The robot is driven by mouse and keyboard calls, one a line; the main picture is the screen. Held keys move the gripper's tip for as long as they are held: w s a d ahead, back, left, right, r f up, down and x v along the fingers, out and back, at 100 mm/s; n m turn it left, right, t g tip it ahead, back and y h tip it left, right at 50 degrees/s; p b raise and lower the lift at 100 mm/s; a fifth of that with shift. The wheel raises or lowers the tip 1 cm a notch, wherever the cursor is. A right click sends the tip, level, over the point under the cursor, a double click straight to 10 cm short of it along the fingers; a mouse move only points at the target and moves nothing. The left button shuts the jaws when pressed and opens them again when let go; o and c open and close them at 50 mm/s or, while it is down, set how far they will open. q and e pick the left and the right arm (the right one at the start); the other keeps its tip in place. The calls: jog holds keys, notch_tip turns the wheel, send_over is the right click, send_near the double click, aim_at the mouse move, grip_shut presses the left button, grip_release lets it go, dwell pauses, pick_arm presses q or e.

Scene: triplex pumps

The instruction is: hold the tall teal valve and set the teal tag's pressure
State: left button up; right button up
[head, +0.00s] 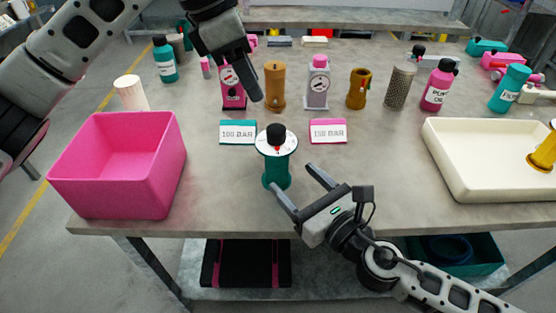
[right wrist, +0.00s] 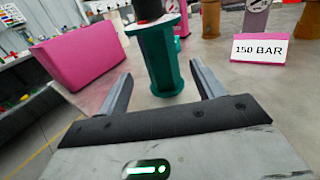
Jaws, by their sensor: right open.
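The tall teal valve (head: 277,172) stands upright near the table's front edge, with a white dial disc and black knob (head: 276,133) on top. In the right wrist view the teal valve (right wrist: 160,62) shows between the finger ends, its top cut off. My right gripper (head: 292,177) is open, its fingers pointing at the valve's body; I cannot tell whether they touch it. The teal tag (head: 238,132) lies behind and left of the valve and seems to read 100 BAR. My left gripper (head: 254,94) hangs over the table behind the valve; its finger opening is unclear.
A pink tag (head: 328,131) reading 150 BAR lies right of the teal tag. A pink bin (head: 118,190) stands left, a cream tray (head: 480,185) right. A pink gauge unit (head: 234,98), orange cylinder (head: 274,88) and lilac gauge unit (head: 318,88) stand behind.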

aim_at(276, 128)
jog(key=x, duration=0.7)
jog(key=shift+w+a, duration=0.2)
jog(key=shift+w, duration=0.1)
jog(key=shift+f, duration=0.1)
jog(key=c, duration=1.3)
pick_arm(q)
jog(key=o, duration=0.4)
jog(key=d+r+m+y, duration=0.2)
jog(key=d+m+y, duration=0.2)
jog(key=m, duration=0.6)
jog(key=shift+g, duration=0.3)
jog(key=f, duration=1.1)
jog(key=shift+w+f, duration=0.3)
jog(key=shift+f, duration=0.05)
